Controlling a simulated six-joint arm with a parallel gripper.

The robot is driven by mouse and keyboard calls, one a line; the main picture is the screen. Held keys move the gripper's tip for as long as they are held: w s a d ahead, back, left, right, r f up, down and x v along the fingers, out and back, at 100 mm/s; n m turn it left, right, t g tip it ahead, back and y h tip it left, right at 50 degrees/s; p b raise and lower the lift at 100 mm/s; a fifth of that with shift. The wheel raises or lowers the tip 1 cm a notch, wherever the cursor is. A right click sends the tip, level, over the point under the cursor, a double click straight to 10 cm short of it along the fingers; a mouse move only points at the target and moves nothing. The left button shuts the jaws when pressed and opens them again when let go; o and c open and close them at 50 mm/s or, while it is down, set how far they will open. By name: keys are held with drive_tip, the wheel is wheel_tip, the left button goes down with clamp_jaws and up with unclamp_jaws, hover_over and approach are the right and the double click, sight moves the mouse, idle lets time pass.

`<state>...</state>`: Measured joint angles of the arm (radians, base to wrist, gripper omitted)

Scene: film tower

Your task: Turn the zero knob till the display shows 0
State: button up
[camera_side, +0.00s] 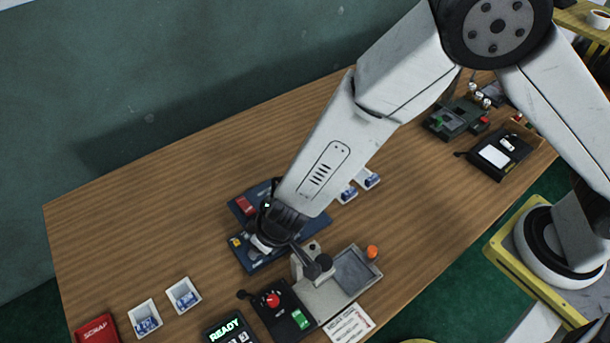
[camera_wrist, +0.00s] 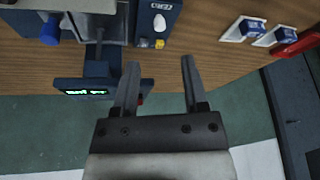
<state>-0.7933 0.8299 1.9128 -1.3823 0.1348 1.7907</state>
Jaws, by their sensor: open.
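My gripper (camera_wrist: 159,62) is open, with nothing between its fingers. In the wrist view, a white knob (camera_wrist: 159,23) sits on a blue housing, just beyond the fingertips and apart from them. A small label (camera_wrist: 160,6) beside the knob is too small to read surely. The display (camera_wrist: 86,92) is a dark panel left of the fingers, with small green characters I cannot read. In the side view, my gripper (camera_side: 273,238) is over the blue instrument (camera_side: 242,262) and hides much of it, including the display face.
A yellow button (camera_wrist: 159,44) is near the white knob. A grey fixture (camera_side: 318,285) and a black box with a red knob (camera_side: 272,300) stand close to my gripper. White trays (camera_side: 183,295) and a red scrap bin (camera_side: 97,330) lie left. The back left table is clear.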

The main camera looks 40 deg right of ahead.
drive_tip(key=shift+s+r, duration=0.1)
drive_tip(key=shift+r, duration=0.2)
idle(0.4)
drive_tip(key=shift+s+a+m+h, duration=0.1)
drive_tip(key=shift+a+m+h, duration=0.3)
drive_tip(key=shift+m, duration=0.85)
drive_tip(key=shift+a+m+h, duration=0.35)
drive_tip(key=shift+m+h, duration=0.2)
drive_tip(key=shift+m, duration=0.65)
drive_tip(key=shift+s+a+m+h, duration=0.1)
drive_tip(key=shift+a+m+h, duration=0.3)
drive_tip(key=shift+m, duration=0.85)
drive_tip(key=shift+w+d+f, duration=0.1)
drive_tip(key=shift+f, duration=0.1)
drive_tip(key=shift+x, duration=3.75)
